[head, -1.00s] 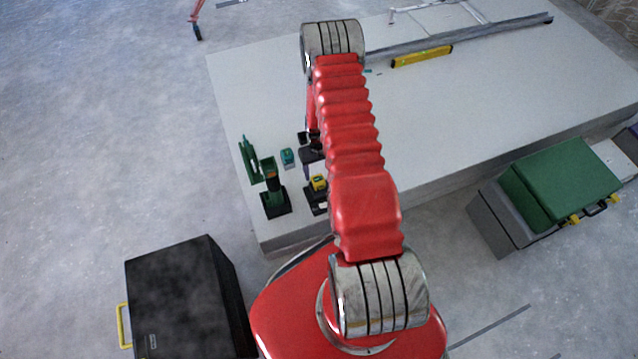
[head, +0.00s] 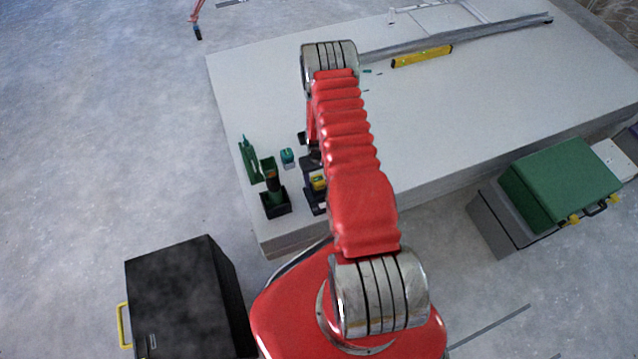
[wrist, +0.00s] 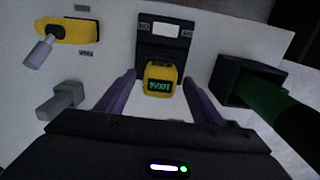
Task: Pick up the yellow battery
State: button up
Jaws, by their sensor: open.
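The yellow battery (wrist: 158,72) sits in a black charger-like holder (wrist: 165,42) in the wrist view, with a dark green-lit face towards me. My gripper (wrist: 159,80) is open, with one purple finger on each side of the battery. I see a gap on both sides. In the head view the battery (head: 319,183) is a small yellow patch near the table's front left, partly covered by my dark gripper and arm.
A green drill (head: 272,186) stands in a black holder left of the battery. A teal block (head: 288,156) and a green tool (head: 249,158) lie behind it. A yellow level (head: 422,56) lies far back. The table's right middle is clear.

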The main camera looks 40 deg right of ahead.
jog(key=shift+f, duration=0.55)
jog(key=shift+c, duration=0.5)
jog(key=c, duration=1.2)
jog(key=shift+o, duration=0.2)
jog(key=shift+r, duration=5.05)
